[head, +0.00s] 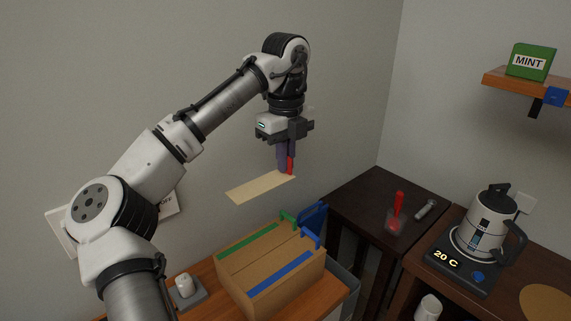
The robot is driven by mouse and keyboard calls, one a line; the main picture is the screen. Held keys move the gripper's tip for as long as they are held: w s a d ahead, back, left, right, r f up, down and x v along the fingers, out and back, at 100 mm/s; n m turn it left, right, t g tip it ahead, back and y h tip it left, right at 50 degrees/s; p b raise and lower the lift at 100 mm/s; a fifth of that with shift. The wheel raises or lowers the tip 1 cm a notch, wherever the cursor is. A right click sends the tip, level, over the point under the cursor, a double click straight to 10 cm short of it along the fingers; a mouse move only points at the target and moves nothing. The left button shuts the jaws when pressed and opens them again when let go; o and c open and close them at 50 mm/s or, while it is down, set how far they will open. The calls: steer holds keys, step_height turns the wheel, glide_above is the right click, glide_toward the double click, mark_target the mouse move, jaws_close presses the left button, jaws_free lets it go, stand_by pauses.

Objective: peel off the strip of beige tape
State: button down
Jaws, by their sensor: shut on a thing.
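The strip of beige tape (260,189) hangs in the air above the cardboard box, roughly flat and slightly tilted. My gripper (286,169) points down and is shut on the tape's right end. Something red shows at the fingers; I cannot tell what it is. The cardboard box (291,250) below has a green strip (248,248) and a blue strip (280,274) along its top. The tape is clear of the box.
A dark table (365,195) to the right holds a clear cup (396,223) with a red item and a small grey cylinder (426,209). A kettle (485,222) stands on its base further right. A green MINT box (531,61) sits on the shelf (500,80).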

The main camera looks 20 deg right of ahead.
steer(key=shift+r+p, duration=1.9)
steer(key=shift+p, duration=0.9)
steer(key=shift+f, duration=0.1)
stand_by(0.4)
